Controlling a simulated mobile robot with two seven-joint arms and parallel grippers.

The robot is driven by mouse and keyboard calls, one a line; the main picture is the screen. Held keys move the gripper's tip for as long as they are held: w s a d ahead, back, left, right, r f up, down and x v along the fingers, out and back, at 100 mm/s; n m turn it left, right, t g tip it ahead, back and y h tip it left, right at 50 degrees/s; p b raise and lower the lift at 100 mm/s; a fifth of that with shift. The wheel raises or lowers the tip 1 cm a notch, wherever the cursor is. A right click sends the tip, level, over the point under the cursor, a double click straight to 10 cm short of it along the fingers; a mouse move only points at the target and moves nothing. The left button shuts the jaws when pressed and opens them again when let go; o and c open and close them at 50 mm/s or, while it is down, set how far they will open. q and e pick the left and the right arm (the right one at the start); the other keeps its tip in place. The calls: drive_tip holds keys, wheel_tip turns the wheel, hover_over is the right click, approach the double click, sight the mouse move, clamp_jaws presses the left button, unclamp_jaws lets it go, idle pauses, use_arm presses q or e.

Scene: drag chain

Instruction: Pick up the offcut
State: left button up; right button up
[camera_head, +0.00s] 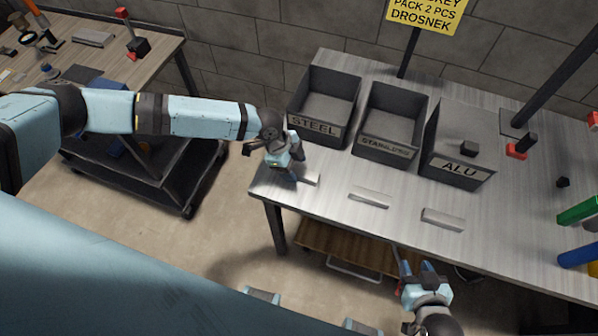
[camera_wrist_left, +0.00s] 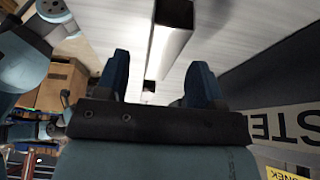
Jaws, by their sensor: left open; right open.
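Three light metal offcuts lie in a row along the table's front edge. The left offcut (camera_head: 309,178) is beside my left gripper (camera_head: 294,167), which partly covers it. The middle offcut (camera_head: 370,197) and the right offcut (camera_head: 443,219) lie apart from it. In the left wrist view my left gripper (camera_wrist_left: 160,68) is open, with a metal bar (camera_wrist_left: 170,40) in line with the gap between its dark blue fingers. I cannot tell whether the fingers touch it. My right gripper (camera_head: 411,268) is open and empty in front of the table edge.
Behind the offcuts stand the STEEL bin (camera_head: 316,124), a middle bin (camera_head: 386,148) and the ALU bin (camera_head: 458,170). A dark block with a red part (camera_head: 520,148) is right of them. Another workbench (camera_head: 150,40) stands at left.

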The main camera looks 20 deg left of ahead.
sight(297, 171)
use_arm(q)
drive_tip(key=shift+x, duration=1.2)
drive_tip(key=c, duration=1.1)
drive_tip(key=shift+o, duration=0.2)
drive_tip(key=shift+r, duration=0.1)
wheel_tip(297, 171, up, 20)
drive_tip(key=b, duration=0.1)
